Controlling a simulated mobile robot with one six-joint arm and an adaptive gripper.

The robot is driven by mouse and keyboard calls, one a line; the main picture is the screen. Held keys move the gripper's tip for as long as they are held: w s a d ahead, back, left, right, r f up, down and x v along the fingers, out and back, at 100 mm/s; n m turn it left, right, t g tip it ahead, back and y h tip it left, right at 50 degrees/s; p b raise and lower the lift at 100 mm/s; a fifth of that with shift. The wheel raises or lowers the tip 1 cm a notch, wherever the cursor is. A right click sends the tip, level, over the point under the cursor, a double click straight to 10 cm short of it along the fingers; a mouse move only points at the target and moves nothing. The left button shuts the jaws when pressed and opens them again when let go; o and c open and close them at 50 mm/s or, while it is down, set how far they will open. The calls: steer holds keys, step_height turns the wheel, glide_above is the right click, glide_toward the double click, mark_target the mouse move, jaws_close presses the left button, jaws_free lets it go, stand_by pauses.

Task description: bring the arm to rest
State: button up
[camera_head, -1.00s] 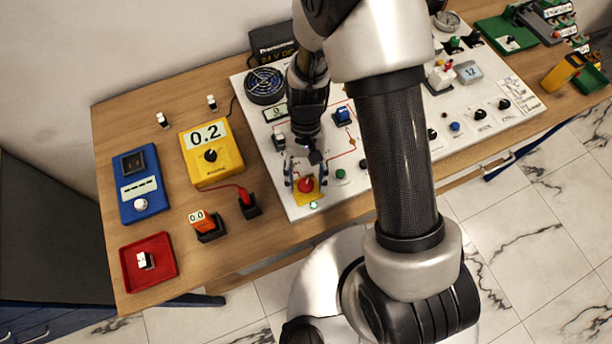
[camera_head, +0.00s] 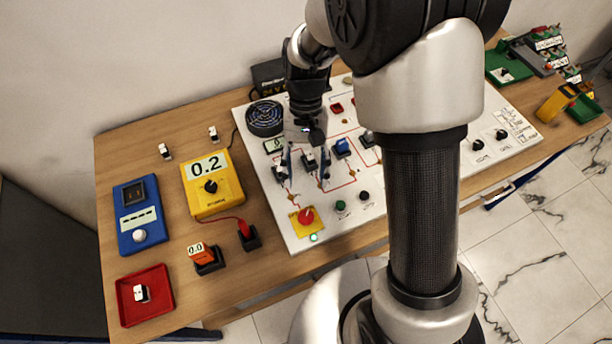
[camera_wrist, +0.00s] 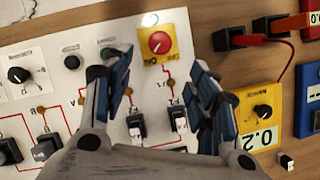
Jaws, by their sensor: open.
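My gripper (camera_head: 305,166) is open and empty above the white panel (camera_head: 273,220) in the head view. Its two blue-padded fingers stand apart in the wrist view (camera_wrist: 160,92). Between them show black switches with white parts, and beyond them the red knob (camera_wrist: 159,43) on its yellow plate. The same red knob (camera_head: 306,216) sits at the panel's front edge in the head view, in front of my fingers. My arm crosses the right half of the head view and hides part of the panel.
On the wooden table (camera_head: 130,285) stand a yellow meter (camera_head: 212,188) reading 0.2, a blue box (camera_head: 139,215), a red tray (camera_head: 122,306) holding a small white-topped part, and an orange meter (camera_head: 200,252). A green rack (camera_head: 511,60) stands far right.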

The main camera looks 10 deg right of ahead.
stand_by(0.4)
steer(key=s+d+r+t+b, duration=0.1)
steer(key=s+d+r+t, duration=0.3)
steer(key=s+r, duration=0.2)
steer(key=s+d+r+n+t+b, duration=0.1)
steer(key=s+d+r+t, duration=0.3)
steer(key=s+r, duration=0.3)
steer(key=shift+s+d+r+t+h, duration=0.3)
steer(key=shift+r+t, duration=0.2)
steer(key=shift+r, duration=1.5)
